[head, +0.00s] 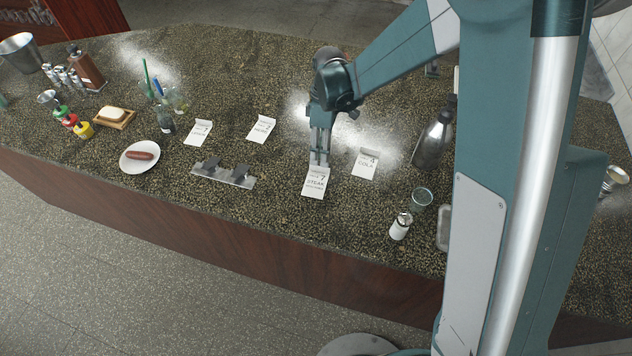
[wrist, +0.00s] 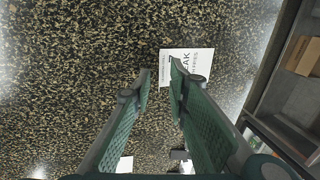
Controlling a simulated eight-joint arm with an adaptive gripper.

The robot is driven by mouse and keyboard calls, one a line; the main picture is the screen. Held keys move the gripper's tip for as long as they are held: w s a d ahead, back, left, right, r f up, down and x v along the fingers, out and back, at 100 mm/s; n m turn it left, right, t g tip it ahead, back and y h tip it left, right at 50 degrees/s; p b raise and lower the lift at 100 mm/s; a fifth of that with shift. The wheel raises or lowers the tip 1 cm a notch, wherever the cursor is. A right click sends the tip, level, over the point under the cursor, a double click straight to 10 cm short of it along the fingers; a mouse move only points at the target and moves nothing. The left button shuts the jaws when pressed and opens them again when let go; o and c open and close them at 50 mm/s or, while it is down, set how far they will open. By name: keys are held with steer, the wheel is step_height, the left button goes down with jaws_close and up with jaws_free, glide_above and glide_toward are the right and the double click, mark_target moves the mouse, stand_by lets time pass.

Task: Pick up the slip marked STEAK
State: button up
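The white slip marked STEAK (head: 313,186) lies on the speckled counter near its front edge, with its curled top end toward the back. My gripper (head: 319,161) points down at that top end in the head view. I cannot tell whether the fingertips touch the slip or the counter.
The COLA slip (head: 365,163) lies to the right, and two more slips (head: 262,128) (head: 198,132) lie to the left. A metal rail (head: 236,180) sits front left. A white shaker (head: 400,227), a glass (head: 421,197) and a steel jug (head: 435,137) stand at right.

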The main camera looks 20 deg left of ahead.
mark_target(321, 169)
steer(key=shift+x, duration=1.8)
jaws_close()
